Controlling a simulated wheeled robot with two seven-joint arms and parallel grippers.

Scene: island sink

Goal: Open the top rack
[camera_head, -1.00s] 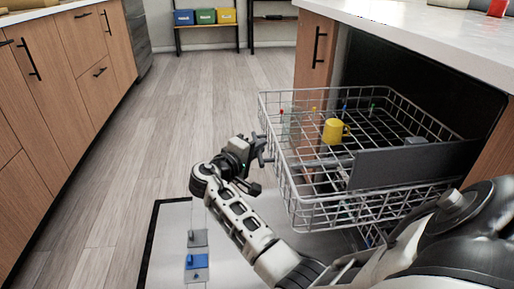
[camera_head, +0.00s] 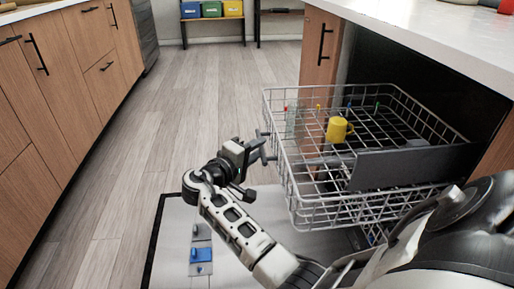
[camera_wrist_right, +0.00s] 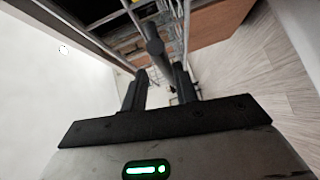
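The top rack (camera_head: 291,190) is a grey wire basket. It stands out from the dark opening under the counter, with a yellow mug (camera_head: 337,131) inside. My right gripper (camera_head: 268,146) is at the rack's left side in the head view, its fingers apart and pointing at the wires. In the right wrist view the two fingers (camera_wrist_right: 160,88) are also apart, with a dark rod (camera_wrist_right: 155,46) and rack wires just beyond the tips. I cannot tell whether a finger touches the rack. My left gripper is not in view.
A pale open door panel (camera_head: 180,250) lies low beneath the rack, with small blue and grey parts on it. Wooden cabinets (camera_head: 60,90) line the left. The wooden floor (camera_head: 190,95) between is clear.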

